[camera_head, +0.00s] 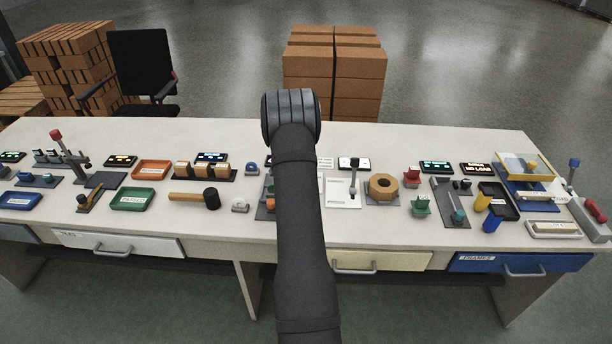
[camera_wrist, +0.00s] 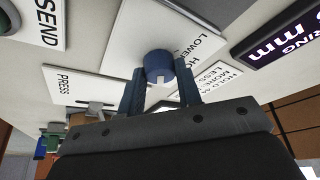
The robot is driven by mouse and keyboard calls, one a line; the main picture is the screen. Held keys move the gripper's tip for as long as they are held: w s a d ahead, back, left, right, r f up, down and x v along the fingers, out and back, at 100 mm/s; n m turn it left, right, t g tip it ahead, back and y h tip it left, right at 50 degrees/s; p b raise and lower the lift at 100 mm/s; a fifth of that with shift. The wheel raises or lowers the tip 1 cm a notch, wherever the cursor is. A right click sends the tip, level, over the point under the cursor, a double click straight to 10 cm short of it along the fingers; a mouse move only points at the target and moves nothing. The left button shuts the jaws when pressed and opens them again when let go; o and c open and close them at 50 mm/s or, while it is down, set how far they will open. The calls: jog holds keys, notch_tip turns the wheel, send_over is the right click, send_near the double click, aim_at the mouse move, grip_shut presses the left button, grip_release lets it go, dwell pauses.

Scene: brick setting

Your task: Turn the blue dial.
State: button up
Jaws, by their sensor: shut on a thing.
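The blue dial (camera_wrist: 158,64) is a short round knob with a white mark on its rim, near the middle of the wrist view. It stands on a white plate printed with partly covered words, among them "LOWER" (camera_wrist: 207,42). My gripper (camera_wrist: 161,82) has one finger on each side of the dial and is shut on it. In the head view my dark arm reaches over the middle of the table and hides the dial and the fingers.

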dwell(0.5)
jog(key=o, duration=1)
jog(key=shift+c, duration=0.2)
jog(key=v, duration=1.7)
jog(key=shift+r, duration=0.2)
jog(key=shift+a+f, duration=0.1)
jog(key=x, duration=1.7)
jog(key=shift+f, duration=0.15)
